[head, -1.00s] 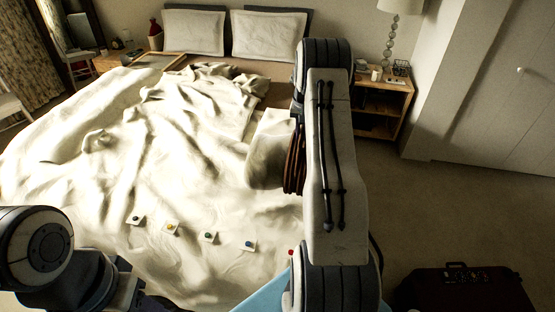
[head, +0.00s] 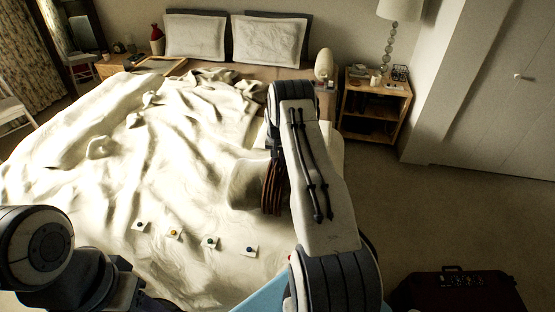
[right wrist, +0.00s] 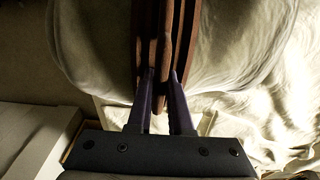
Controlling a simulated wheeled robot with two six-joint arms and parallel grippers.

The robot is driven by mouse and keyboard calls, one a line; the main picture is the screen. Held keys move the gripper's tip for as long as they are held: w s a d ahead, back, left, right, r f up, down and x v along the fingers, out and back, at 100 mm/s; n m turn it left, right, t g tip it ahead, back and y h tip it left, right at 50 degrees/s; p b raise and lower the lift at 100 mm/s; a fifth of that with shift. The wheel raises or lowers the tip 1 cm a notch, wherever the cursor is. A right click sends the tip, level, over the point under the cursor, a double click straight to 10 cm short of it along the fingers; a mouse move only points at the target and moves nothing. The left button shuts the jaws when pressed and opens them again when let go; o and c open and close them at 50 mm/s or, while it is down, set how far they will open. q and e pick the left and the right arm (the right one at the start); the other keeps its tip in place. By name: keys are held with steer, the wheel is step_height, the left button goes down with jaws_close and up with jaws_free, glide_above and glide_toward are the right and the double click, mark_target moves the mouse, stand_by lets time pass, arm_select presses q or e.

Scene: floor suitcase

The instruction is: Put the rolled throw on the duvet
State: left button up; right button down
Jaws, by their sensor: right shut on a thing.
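The rolled throw (head: 246,185) is a thick cream roll with brown bands around its middle. It shows left of my right arm in the head view; the arm hides its other part. In the right wrist view, my right gripper (right wrist: 160,78) is shut on the brown bands, with the cream roll (right wrist: 95,45) bulging on both sides. The throw is over the right part of the rumpled cream duvet (head: 185,140); I cannot tell whether it touches it. My left arm shows at the lower left of the head view, its fingers out of view.
Several small cards with coloured knobs (head: 210,243) lie on the near part of the duvet. A wooden nightstand (head: 375,105) with a lamp stands at the back right. A dark suitcase (head: 460,290) is on the floor at the lower right. The floor between them is clear.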

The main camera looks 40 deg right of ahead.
steer(key=shift+w+r, duration=0.1)
steer(key=c, duration=0.8)
jaws_free()
steer(key=shift+f, duration=0.2)
steer(key=shift+c, duration=0.2)
